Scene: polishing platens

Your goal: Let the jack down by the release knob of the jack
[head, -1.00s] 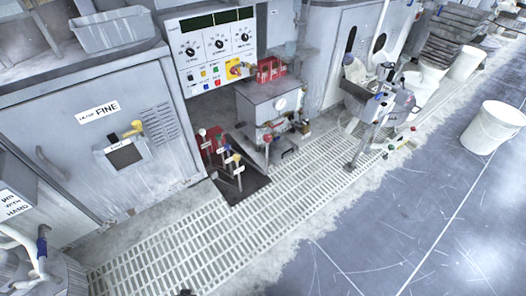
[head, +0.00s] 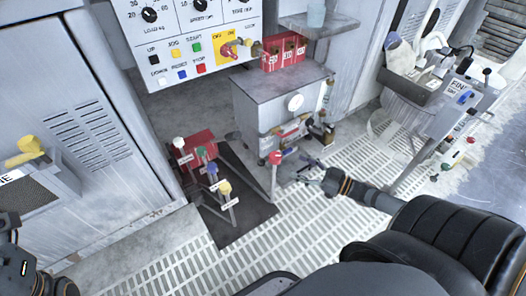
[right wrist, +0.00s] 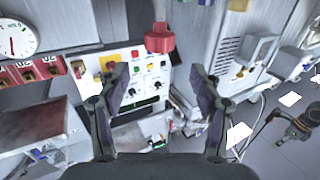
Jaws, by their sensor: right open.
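A red knob (head: 275,158) stands on an upright post in front of the grey cabinet.
The grey cabinet (head: 275,95) with a gauge and valves stands close behind the red knob. The control panel (head: 190,35) is above left. White floor grating (head: 330,225) lies in front. A grey machine (head: 455,110) stands at right.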

